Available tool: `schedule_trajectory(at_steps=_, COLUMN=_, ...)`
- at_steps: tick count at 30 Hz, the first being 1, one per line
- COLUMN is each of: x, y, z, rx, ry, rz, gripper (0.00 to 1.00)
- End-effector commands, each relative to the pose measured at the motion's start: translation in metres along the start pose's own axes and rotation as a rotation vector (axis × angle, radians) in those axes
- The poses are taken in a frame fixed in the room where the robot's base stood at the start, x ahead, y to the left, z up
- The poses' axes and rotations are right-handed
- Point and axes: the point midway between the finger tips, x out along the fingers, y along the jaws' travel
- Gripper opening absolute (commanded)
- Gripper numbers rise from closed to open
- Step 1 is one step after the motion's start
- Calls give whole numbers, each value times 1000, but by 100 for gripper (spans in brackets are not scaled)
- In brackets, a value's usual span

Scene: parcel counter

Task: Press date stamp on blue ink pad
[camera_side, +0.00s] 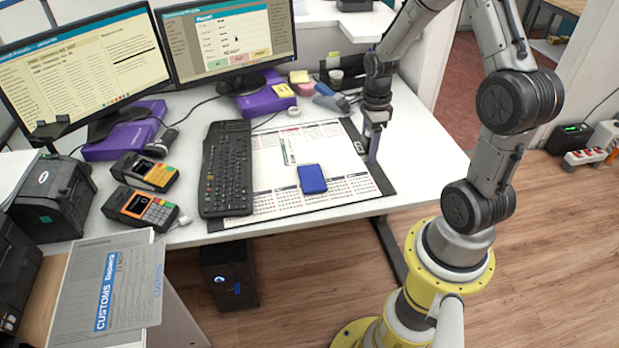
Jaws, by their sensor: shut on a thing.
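The blue ink pad (312,179) lies flat on the desk mat, right of the keyboard, with its blue face up. My gripper (375,126) points down over the mat's right side, to the right of and behind the pad. It is shut on a narrow grey-purple thing, which I take to be the date stamp (373,147). The stamp is upright and apart from the pad. Its lower end is near the mat's dark right edge; I cannot tell whether it touches the mat. The fingers are too small to see clearly.
A black keyboard (226,168) lies left of the pad. Two card terminals (142,207) stand further left. Two monitors (226,40) are at the back, with sticky notes and a cup (336,78) nearby. The calendar mat (270,205) around the pad is mostly clear.

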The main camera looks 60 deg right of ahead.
Motion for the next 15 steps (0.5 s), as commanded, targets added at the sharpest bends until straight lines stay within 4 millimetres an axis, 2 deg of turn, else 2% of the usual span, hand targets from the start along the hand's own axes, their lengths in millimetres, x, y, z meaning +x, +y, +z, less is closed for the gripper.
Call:
schedule_trajectory(at_steps=5, x=-1, y=-1, z=0, rx=22, ry=0, rz=-2, gripper=0)
schedule_trajectory(at_steps=8, x=-4, y=-16, z=4, rx=75, ry=-1, rz=-4, gripper=0)
schedule_trajectory(at_steps=11, x=-1, y=-39, z=21, rx=112, ry=0, rz=-1, gripper=0)
schedule_trajectory(at_steps=15, x=15, y=-66, z=60, rx=119, ry=1, rz=2, gripper=0)
